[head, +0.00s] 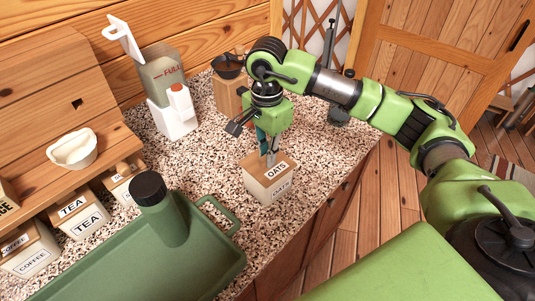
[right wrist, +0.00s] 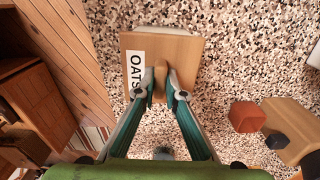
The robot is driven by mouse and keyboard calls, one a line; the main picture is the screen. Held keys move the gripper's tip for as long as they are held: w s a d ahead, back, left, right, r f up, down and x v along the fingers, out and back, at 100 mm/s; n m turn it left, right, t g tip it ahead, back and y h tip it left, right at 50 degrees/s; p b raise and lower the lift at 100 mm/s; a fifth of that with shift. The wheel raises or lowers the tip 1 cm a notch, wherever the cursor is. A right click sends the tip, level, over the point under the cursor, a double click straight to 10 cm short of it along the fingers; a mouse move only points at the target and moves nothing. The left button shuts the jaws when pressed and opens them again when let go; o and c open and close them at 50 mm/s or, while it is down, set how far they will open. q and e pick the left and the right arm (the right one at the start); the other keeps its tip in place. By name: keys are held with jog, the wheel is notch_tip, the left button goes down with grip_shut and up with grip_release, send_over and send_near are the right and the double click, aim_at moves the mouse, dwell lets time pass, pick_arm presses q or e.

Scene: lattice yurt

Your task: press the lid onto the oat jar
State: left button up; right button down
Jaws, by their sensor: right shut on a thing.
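The oat jar (head: 268,191) is a pale box-shaped jar with an OATS label, upright on the speckled counter near its front edge. Its square wooden lid (head: 282,163), also labelled OATS, is at the jar's mouth; the lid shows from above in the right wrist view (right wrist: 185,55). My right gripper (head: 270,158) comes down from above, its fingertips shut on the lid's wooden knob (right wrist: 160,75). A pale edge of the jar shows past the lid's far side in the wrist view. I cannot tell whether the lid is fully seated. My left gripper is not in view.
A green tray (head: 90,272) with a dark-capped green bottle (head: 162,210) lies left of the jar. Tea (head: 82,222) and coffee (head: 28,258) boxes stand further left. A white dispenser (head: 172,115) and a wooden grinder (head: 228,95) stand behind. Counter right of the jar is clear.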

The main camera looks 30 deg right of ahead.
jog(key=shift+b, duration=0.3)
dwell(0.4)
dwell(0.3)
jog(key=c, duration=2)
grip_release()
jog(key=o, duration=0.4)
jog(key=shift+o, duration=0.2)
jog(key=shift+r+p, duration=1.75)
jog(key=shift+r, duration=1.8)
